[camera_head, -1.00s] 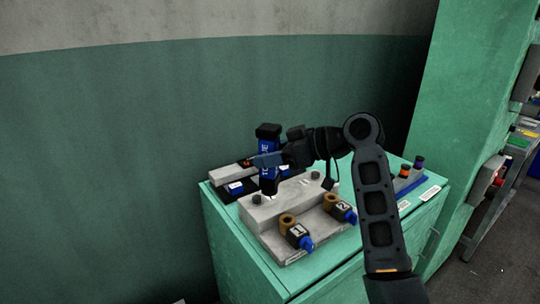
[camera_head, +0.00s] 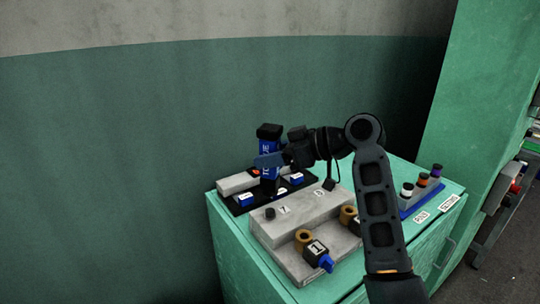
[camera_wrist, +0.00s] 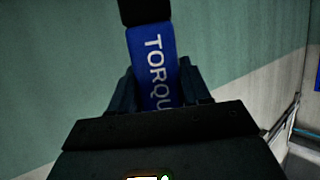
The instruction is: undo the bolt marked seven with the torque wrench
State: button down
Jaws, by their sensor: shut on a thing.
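My gripper (camera_head: 270,160) is shut on the blue torque wrench (camera_head: 270,145), which stands upright with a black top. The wrench also shows in the wrist view (camera_wrist: 154,65), lettered "TORQU", between the fingers (camera_wrist: 160,95). A grey stepped block (camera_head: 300,215) on the cabinet carries a label that looks like "7" (camera_head: 284,209), with a dark bolt (camera_head: 269,213) just left of it. The wrench's lower end appears just above this bolt in the picture, overlapping the black tray behind. I cannot tell its height or whether it touches anything. A second label (camera_head: 319,192) is on the block.
The green cabinet (camera_head: 225,235) bears everything. Brown-ringed fittings, one with a tag "1" (camera_head: 317,247), sit on the block's lower step. A blue rack (camera_head: 424,196) with coloured-top pins stands at the right. A green wall (camera_head: 120,150) rises behind; my arm hides part of the cabinet.

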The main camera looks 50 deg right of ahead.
aim_at(278, 179)
jog(key=shift+f+b, duration=1.9)
jog(key=shift+f, duration=0.75)
jog(key=shift+f+b, duration=0.5)
jog(key=shift+f, duration=0.6)
dwell(1.1)
jog(key=shift+r+p, duration=0.45)
jog(key=shift+p, duration=0.05)
dwell(1.9)
jog(key=shift+r+p, duration=2.3)
jog(key=shift+r, duration=0.9)
